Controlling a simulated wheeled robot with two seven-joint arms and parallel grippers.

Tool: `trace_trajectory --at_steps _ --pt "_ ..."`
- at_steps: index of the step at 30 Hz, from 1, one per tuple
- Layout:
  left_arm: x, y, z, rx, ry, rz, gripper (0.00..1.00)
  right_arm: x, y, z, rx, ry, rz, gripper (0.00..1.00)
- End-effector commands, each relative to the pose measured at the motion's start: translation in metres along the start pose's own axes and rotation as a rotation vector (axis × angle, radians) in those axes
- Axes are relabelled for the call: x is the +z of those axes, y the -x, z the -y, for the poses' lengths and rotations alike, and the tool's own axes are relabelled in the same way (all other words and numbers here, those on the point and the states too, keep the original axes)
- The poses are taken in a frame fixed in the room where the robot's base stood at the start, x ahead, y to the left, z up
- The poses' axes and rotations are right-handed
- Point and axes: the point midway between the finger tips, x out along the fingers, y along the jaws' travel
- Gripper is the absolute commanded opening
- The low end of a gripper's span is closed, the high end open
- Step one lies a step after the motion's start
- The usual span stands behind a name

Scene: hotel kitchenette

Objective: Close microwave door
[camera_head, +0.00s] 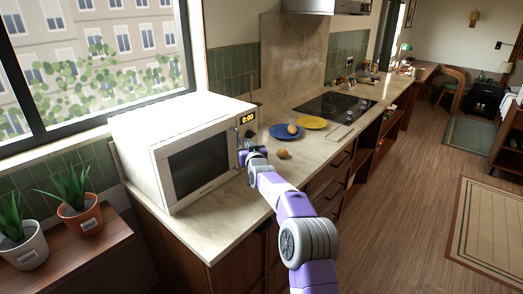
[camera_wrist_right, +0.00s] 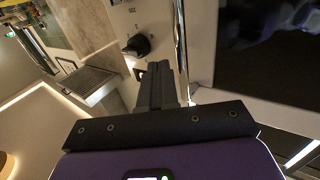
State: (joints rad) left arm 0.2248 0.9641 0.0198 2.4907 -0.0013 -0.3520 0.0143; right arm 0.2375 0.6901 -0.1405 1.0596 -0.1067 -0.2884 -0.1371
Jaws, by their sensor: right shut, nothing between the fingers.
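The white microwave (camera_head: 150,122) stands on the counter beneath the window. Its door (camera_head: 200,160), with a dark window, looks flush or nearly flush with the front; I cannot tell if a small gap is left. In the right wrist view the door (camera_wrist_right: 265,45) is at the right, with its upright metal handle (camera_wrist_right: 181,45) beside the control panel (camera_wrist_right: 120,18) and a black knob (camera_wrist_right: 136,46). My right gripper (camera_head: 246,152) is shut and empty, in front of the panel near the handle. Its fingers (camera_wrist_right: 161,80) hide part of the panel. My left gripper is not in view.
A blue plate (camera_head: 280,133) with a roundish brown item and a yellow plate (camera_head: 312,122) lie right of the microwave. Another brown item (camera_head: 282,154) lies near my right arm. Potted plants (camera_head: 77,208) stand at the lower left.

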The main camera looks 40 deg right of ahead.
Motion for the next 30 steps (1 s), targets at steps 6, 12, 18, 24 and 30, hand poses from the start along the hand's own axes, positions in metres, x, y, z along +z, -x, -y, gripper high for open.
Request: trace_trajectory --at_steps 6,12,18,24,30 --pt "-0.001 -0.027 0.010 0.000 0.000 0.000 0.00 0.005 0.013 -0.010 -0.013 -0.001 -0.002 0.00" --pt "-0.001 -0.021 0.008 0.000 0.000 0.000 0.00 -0.001 0.041 -0.041 -0.010 0.000 0.001 0.00" --pt "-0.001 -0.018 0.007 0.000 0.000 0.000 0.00 -0.001 0.068 -0.066 -0.013 0.001 0.001 0.00" --pt "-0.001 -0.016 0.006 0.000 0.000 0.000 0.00 -0.001 0.080 -0.079 -0.015 0.001 0.000 0.00" --pt "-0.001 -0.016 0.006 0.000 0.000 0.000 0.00 0.000 0.082 -0.080 -0.016 0.000 0.000 0.00"
